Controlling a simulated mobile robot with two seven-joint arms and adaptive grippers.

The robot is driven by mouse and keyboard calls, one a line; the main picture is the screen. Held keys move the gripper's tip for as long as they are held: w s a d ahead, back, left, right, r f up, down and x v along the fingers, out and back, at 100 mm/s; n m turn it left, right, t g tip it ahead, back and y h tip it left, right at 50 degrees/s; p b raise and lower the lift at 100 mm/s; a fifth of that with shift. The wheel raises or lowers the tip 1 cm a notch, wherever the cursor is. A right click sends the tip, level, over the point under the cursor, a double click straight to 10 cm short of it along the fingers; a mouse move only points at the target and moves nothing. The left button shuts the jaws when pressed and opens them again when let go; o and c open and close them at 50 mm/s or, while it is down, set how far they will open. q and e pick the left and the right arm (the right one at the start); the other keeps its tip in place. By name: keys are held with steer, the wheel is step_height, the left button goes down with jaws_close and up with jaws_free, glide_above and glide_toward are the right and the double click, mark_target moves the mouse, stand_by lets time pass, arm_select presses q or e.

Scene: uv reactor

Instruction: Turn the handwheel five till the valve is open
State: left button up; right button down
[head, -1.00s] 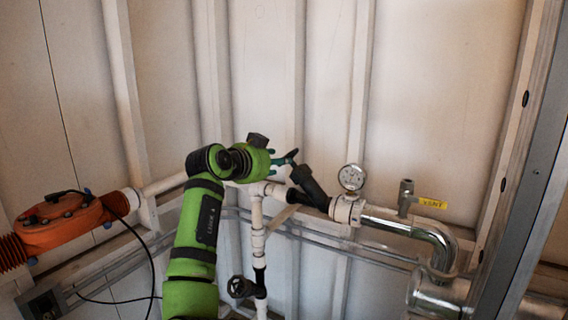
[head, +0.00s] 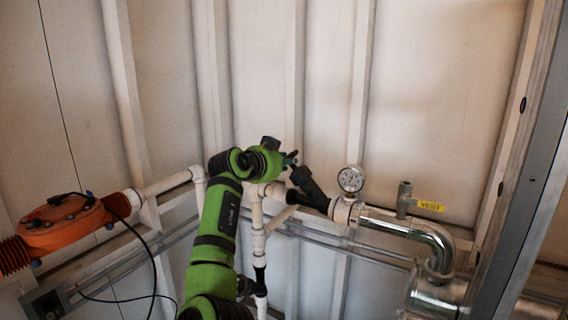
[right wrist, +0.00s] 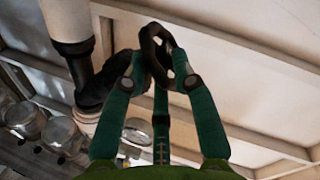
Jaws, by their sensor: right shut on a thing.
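In the right wrist view, a black handwheel (right wrist: 153,42) with open spokes sits between the dark green fingers of my right gripper (right wrist: 158,72). The fingers are shut on its rim. In the head view my right gripper (head: 287,160) is at the upper end of the slanted black valve body (head: 309,187), on the white pipework. The handwheel is small and mostly hidden there, so its turned angle cannot be told. My left gripper is in neither view.
A pressure gauge (head: 350,179) stands just right of the valve. A small valve with a yellow VENT tag (head: 431,206) and a shiny bent pipe (head: 432,240) are farther right. An orange housing (head: 62,224) is at left. White pipes surround my arm.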

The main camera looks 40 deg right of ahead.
mark_target(295, 153)
steer(key=shift+f, duration=0.15)
steer(key=shift+y+p, duration=0.4)
steer(key=shift+p, duration=0.2)
steer(key=n+t+y+p, duration=0.1)
steer(key=n+y+p, duration=0.1)
steer(key=y+p, duration=0.2)
steer(key=s+d+r+n+t+y+p, duration=0.1)
steer(key=n+y+p, duration=0.1)
steer(key=p, duration=0.6)
steer(key=d+r+n+y+p, duration=0.1)
steer(key=n+y+p, duration=0.1)
steer(key=y+p, duration=0.3)
steer(key=shift+s+d+n+t+y+p, duration=0.15)
steer(key=shift+d+n+t+y+p, duration=0.2)
steer(key=shift+p, duration=0.3)
steer(key=shift+f+n+y+p, duration=0.25)
steer(key=shift+n+y+p, duration=0.3)
steer(key=shift+y+p, duration=0.5)
steer(key=shift+d+y, duration=0.1)
steer(key=shift+y, duration=0.2)
steer(key=shift+f, duration=0.15)
steer(key=c, duration=1.1)
jaws_free()
steer(key=shift+c, duration=0.2)
